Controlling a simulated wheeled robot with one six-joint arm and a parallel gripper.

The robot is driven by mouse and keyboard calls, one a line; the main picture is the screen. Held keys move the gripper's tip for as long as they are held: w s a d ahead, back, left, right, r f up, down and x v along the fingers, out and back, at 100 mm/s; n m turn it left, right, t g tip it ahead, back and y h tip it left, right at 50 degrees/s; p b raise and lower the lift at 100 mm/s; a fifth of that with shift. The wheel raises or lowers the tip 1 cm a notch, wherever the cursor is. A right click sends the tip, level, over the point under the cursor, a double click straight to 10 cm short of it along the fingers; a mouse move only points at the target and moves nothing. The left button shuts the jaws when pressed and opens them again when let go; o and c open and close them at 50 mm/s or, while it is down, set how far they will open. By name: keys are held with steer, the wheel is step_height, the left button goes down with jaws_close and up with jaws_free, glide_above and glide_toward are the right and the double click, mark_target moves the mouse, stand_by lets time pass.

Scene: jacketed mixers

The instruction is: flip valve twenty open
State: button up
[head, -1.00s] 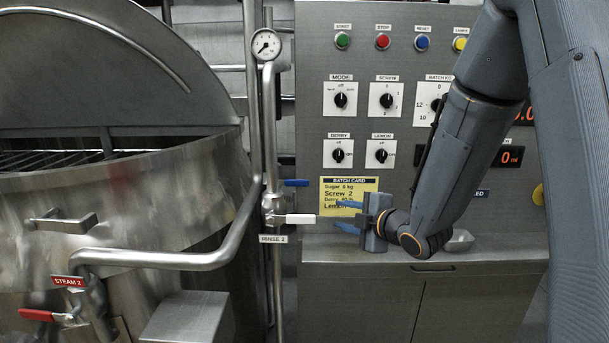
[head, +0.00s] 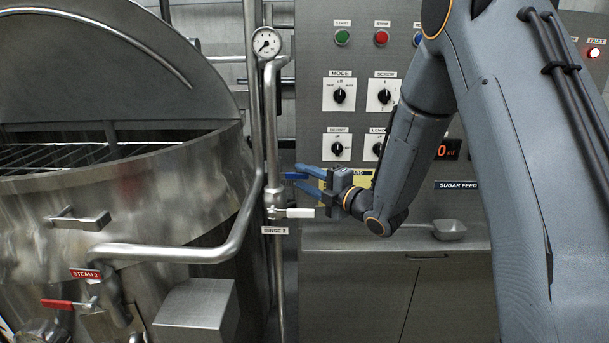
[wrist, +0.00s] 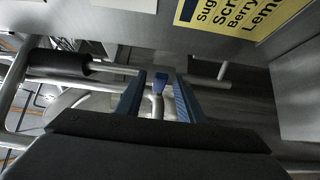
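No label reading "valve twenty" is legible. A red lever (head: 57,304) sits on the mixer's STEAM 2 pipe (head: 86,273).
The steel mixer (head: 150,215) fills the left, its lid raised. A gauge (head: 267,43) tops the pipe. The control panel (head: 310,100) stands behind my arm, with a lit red fault lamp (head: 594,52). A yellow batch card (wrist: 235,15) is close to the gripper.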

steer(key=shift+w+a, duration=0.15)
steer(key=shift+c, duration=0.4)
jaws_close()
